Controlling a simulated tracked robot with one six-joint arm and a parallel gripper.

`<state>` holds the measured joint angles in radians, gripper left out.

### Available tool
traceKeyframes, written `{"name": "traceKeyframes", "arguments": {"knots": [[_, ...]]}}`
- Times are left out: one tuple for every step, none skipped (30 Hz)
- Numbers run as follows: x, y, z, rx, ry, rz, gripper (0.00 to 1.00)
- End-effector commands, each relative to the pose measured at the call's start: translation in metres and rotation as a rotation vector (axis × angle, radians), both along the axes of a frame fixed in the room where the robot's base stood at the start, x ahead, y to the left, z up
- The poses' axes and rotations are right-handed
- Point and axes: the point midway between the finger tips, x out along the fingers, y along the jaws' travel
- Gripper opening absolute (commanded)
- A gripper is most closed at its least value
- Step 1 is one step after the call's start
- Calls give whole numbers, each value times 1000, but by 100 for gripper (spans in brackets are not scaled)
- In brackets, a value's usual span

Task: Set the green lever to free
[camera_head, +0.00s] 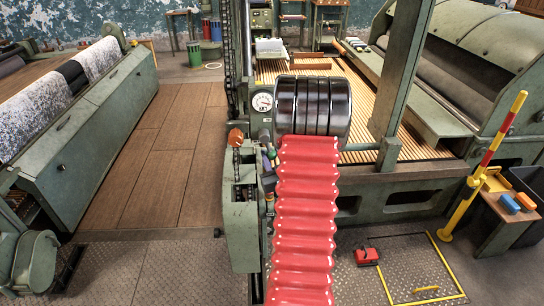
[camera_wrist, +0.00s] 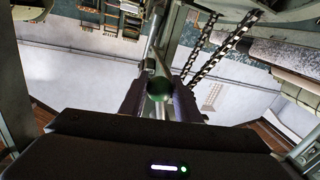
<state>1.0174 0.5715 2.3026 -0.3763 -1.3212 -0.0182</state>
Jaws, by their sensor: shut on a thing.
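The green lever shows in the wrist view as a round green knob (camera_wrist: 159,88) at the middle of the picture. My gripper (camera_wrist: 158,92) has one dark finger on each side of the knob and is shut on it. A pale rod rises behind the knob; I cannot tell whether it is the lever's shaft. The lever's marks and its set position do not show.
In the head view a green machine post with a white round gauge (camera_head: 262,102) and an orange knob (camera_head: 235,137) stands close left of my arm. A yellow and red pole (camera_head: 484,165) stands at the right. A red block (camera_head: 366,256) lies on the floor plate. Black-and-white chains (camera_wrist: 220,55) hang in the wrist view.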

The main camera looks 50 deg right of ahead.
Motion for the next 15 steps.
{"name": "traceKeyframes", "arguments": {"knots": [[0,0,0,0,0,0,22],[0,0,0,0,0,0,20],[0,0,0,0,0,0,17],[0,0,0,0,0,0,15],[0,0,0,0,0,0,13],[0,0,0,0,0,0,10],[0,0,0,0,0,0,8],[0,0,0,0,0,0,6],[0,0,0,0,0,1,3],[0,0,0,0,0,1,1],[0,0,0,0,0,1,0],[0,0,0,0,0,1,0],[0,0,0,0,0,1,0],[0,0,0,0,0,1,0],[0,0,0,0,0,1,0]]}}
